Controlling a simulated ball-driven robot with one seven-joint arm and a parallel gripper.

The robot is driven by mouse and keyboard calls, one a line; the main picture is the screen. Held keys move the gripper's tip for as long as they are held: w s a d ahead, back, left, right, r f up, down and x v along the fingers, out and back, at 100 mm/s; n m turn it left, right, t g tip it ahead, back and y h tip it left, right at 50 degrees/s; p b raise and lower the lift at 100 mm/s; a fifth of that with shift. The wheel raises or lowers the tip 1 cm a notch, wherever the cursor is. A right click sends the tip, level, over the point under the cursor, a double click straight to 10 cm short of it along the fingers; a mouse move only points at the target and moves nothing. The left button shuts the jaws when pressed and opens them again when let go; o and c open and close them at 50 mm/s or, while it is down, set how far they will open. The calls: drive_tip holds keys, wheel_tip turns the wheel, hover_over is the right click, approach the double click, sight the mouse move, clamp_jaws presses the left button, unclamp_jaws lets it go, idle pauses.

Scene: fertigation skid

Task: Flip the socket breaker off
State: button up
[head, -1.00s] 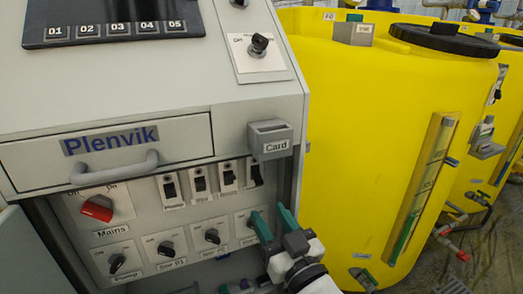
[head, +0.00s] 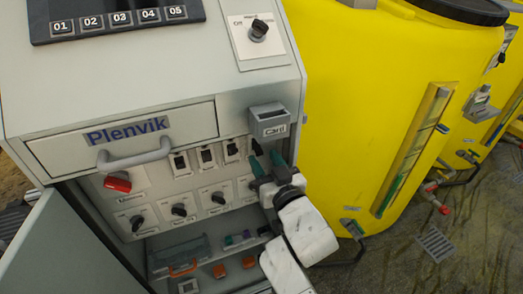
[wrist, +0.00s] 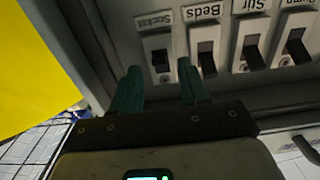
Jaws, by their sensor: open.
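The socket breaker (wrist: 160,60) is a small black switch in a pale housing, at the end of a row of labelled breakers. In the wrist view, which shows the panel inverted, it is left of the Beds breaker (wrist: 207,58). In the head view the socket breaker (head: 256,147) is at the right end of the row, partly hidden by my gripper. My gripper (head: 267,162) is open and empty, its green fingers just below that breaker. In the wrist view the fingertips (wrist: 159,77) straddle the breaker's width. I cannot tell whether they touch it.
A grey card box (head: 270,122) juts out just above the gripper. The drawer handle (head: 135,157) projects left of it. Rotary knobs (head: 180,210) sit under the breakers. The cabinet door (head: 60,255) stands open at left. A yellow tank (head: 350,110) stands close on the right.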

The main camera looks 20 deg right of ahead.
sight(255, 143)
drive_tip(key=shift+w, duration=1.4)
clamp_jaws()
